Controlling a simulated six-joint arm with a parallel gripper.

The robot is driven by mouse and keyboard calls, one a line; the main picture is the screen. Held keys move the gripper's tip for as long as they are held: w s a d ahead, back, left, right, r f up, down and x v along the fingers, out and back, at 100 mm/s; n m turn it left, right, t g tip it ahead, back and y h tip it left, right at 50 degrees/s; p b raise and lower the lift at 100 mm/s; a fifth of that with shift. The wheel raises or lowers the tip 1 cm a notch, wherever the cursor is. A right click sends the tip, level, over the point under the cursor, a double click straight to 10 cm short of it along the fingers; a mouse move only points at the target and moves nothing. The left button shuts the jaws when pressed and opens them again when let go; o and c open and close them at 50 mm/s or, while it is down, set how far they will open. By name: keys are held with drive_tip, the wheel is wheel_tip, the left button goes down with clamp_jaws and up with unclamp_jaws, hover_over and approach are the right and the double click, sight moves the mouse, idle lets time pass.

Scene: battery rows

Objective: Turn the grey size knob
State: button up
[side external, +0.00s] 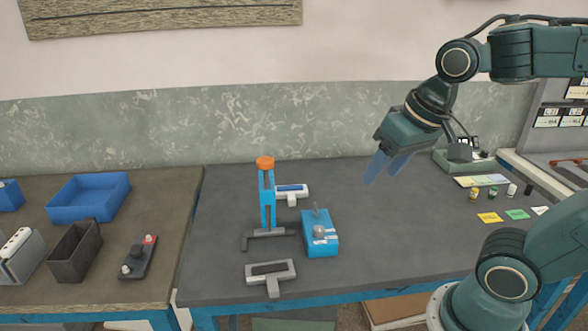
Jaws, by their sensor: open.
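A small blue device (322,246) stands on the dark grey table, right of the blue stand. A round grey knob (319,231) sits on it, with a thin upright grey piece just behind. Which way the knob is turned is too small to tell. My gripper (387,168) has blue fingers, open and empty. It hangs in the air above and to the right of the blue device, apart from it, pointing down and left.
A blue stand with an orange top (265,163) rises close left of the device. A grey T-shaped piece (270,275) lies in front. Several small batteries (493,192) and coloured cards (490,218) are at right. Blue tray (89,197) on the left table. The table between device and cards is clear.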

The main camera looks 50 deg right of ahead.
drive_tip(key=w+d+f+m+g, duration=0.3)
drive_tip(key=w+f+m, duration=0.1)
drive_tip(key=w+m, duration=0.5)
drive_tip(key=m+g, duration=0.2)
drive_tip(key=m, duration=0.3)
hover_over(319, 228)
wheel_tip(319, 228, down, 8)
drive_tip(key=shift+f, duration=0.25)
wheel_tip(319, 228, down, 14)
drive_tip(key=shift+r, duration=0.1)
drive_tip(key=c, duration=1)
